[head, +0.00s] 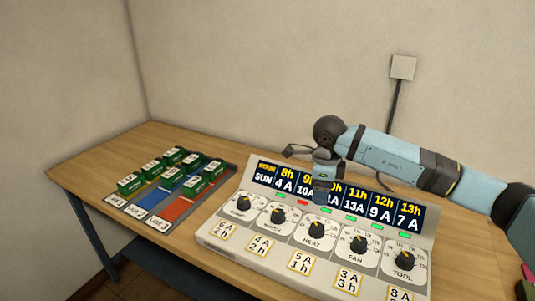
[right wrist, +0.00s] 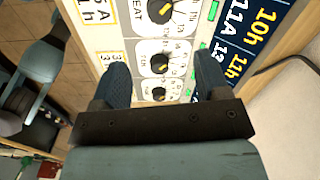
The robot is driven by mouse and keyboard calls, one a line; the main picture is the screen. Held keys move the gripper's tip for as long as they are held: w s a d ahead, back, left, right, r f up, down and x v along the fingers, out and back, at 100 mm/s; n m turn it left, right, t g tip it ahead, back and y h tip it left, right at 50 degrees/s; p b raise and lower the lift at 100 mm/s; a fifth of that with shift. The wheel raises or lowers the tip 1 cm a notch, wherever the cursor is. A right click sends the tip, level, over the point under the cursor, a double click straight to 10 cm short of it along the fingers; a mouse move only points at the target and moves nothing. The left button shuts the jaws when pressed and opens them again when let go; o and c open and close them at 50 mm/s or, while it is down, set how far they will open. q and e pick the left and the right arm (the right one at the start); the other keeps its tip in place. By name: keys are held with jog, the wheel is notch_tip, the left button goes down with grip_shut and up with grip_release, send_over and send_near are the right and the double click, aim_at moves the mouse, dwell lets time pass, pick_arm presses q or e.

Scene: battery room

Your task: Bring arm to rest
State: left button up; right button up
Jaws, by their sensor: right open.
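My right arm (head: 395,160) comes in from the right, bent at a dark joint, with its gripper (head: 322,192) hanging down in front of the display of the control panel (head: 215,241). The gripper hides part of that display. In the right wrist view the two fingers (right wrist: 162,70) stand well apart with nothing held between them, and the panel's knobs show beyond. I cannot tell how far the fingertips are from the panel. My left gripper is not in view.
The panel carries a row of black knobs (head: 315,230) and yellow-edged cards. Several green batteries (head: 130,184) stand on a tray with blue and red lanes (head: 180,207) at the left of the wooden table (head: 85,165). A wall box (head: 403,67) with a cable hangs behind the arm.

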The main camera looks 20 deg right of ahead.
jog(key=s+a+f+g+y+p, duration=0.1)
jog(key=s+a+f+y, duration=0.15)
jog(key=a, duration=0.35)
jog(key=s+a+f+y+p, duration=0.1)
jog(key=s+a+y, duration=0.1)
jog(key=a+y, duration=0.35)
jog(key=s+a+f+g+y+p, duration=0.1)
jog(key=s+a+y, duration=0.15)
jog(key=a, duration=0.55)
jog(key=s+a+r+m+t+y+p, duration=0.35)
jog(key=s+a+m+t+y, duration=0.2)
jog(key=a+m+y, duration=0.5)
jog(key=s+d+f+m+t+h+p, duration=0.2)
jog(key=s+d+f+m+h, duration=0.4)
jog(key=m, duration=1)
jog(key=s+d+f+m+t+h+p, duration=0.1)
jog(key=s+d+f+m+t+h, duration=0.4)
jog(key=f+m+h, duration=0.6)
jog(key=s+d+f+m, duration=0.1)
jog(key=s+d+m, duration=0.1)
jog(key=m, duration=0.4)
jog(key=shift+s+d+f+h+p, duration=0.2)
jog(key=shift+s+f+h+p, duration=0.2)
jog(key=shift+s, duration=0.25)
